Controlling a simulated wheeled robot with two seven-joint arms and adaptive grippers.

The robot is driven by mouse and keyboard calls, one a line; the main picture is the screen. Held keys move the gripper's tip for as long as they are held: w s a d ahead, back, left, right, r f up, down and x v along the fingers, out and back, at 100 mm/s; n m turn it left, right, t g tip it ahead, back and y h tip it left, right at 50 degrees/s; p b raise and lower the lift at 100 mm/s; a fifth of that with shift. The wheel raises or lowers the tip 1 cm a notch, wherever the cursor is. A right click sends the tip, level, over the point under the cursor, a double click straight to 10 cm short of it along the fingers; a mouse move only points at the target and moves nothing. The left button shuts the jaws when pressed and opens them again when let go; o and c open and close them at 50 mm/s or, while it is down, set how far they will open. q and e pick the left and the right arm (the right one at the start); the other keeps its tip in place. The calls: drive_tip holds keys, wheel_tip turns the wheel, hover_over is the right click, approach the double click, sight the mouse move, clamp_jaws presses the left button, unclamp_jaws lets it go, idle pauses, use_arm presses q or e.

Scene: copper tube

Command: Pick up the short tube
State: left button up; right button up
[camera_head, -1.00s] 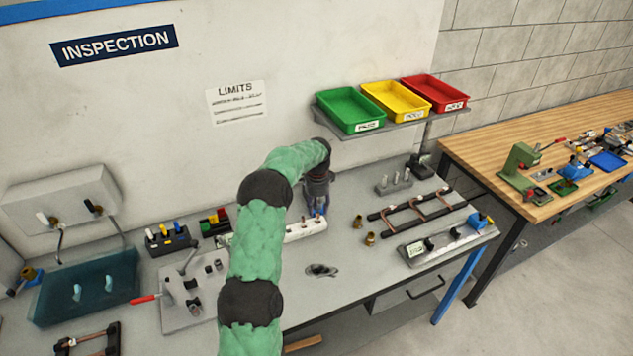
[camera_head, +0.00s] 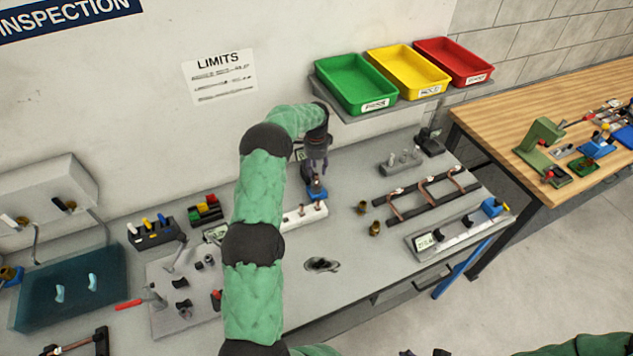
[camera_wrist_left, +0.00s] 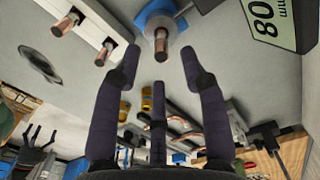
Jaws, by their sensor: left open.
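A short copper tube (camera_wrist_left: 161,42) stands end-on in a round grey seat on a blue fixture (camera_wrist_left: 160,15) in the left wrist view. The blue fixture also shows in the head view (camera_head: 317,191). My left gripper (camera_wrist_left: 165,65) is open and empty, its fingertips spread to either side below the tube in the picture. In the head view my left gripper (camera_head: 316,166) hangs just above the fixture. Copper tubes (camera_wrist_left: 68,22) also stand in a white block (camera_head: 304,217) beside it. My right gripper (camera_head: 432,353) barely shows at the bottom edge.
A display reading 80 mm (camera_wrist_left: 270,15) is beside the fixture. Brass fittings (camera_head: 374,228), a black rack with bent copper tubes (camera_head: 428,198) and a grey gauge (camera_head: 455,237) lie to the right. Colored trays (camera_head: 355,85) are on a shelf behind.

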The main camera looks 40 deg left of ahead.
sight(316, 174)
use_arm(q)
drive_tip(key=shift+w+f+p, duration=0.1)
drive_tip(key=shift+f+p, duration=0.3)
drive_tip(key=shift+f, duration=2.4)
clamp_jaws()
